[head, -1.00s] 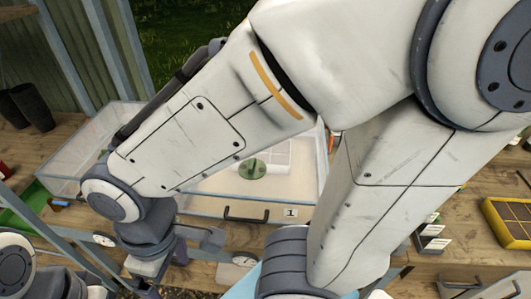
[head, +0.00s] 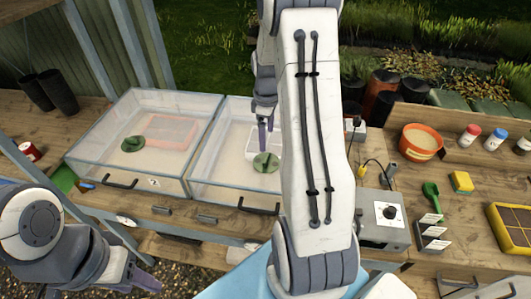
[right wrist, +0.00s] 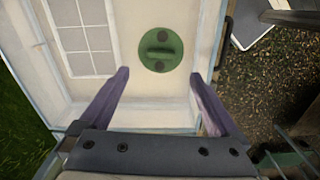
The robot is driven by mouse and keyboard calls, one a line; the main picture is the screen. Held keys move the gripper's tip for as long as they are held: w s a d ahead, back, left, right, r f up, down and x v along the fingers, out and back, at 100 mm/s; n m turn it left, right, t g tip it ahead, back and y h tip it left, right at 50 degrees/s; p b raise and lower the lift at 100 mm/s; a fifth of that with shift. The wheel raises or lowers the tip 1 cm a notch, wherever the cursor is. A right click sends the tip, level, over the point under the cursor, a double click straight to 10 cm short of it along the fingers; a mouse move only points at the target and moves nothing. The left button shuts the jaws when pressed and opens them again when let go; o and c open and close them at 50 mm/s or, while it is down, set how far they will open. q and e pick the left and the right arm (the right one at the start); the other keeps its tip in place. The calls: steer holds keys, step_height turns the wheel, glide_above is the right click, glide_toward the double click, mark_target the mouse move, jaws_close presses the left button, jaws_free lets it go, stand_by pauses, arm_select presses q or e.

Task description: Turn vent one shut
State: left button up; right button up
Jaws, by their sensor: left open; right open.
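Vent one is a round green disc (head: 265,162) on the clear lid of the right-hand box (head: 214,150). In the right wrist view the disc (right wrist: 160,49) shows a raised grip bar lying across the picture, with a dark round spot on each side of it. My right gripper (head: 266,135) is open and empty above this lid, near the disc. In its wrist view the fingers (right wrist: 160,78) stand apart, and the disc shows beyond their tips, between their lines. My left gripper (head: 148,282) is open and empty at the lower left, away from the boxes.
A second clear-lidded box (head: 105,115) with its own green vent (head: 133,144) stands to the left. A grey control box (head: 385,220), an orange pot (head: 421,141) and a yellow tray (head: 510,228) are on the right bench. My right arm hides part of the right-hand box.

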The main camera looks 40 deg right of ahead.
mark_target(267, 157)
step_height(267, 157, down, 10)
steer(key=p, duration=0.2)
steer(key=shift+r+p, duration=0.25)
steer(key=shift+p, duration=0.1)
steer(key=c, duration=1.4)
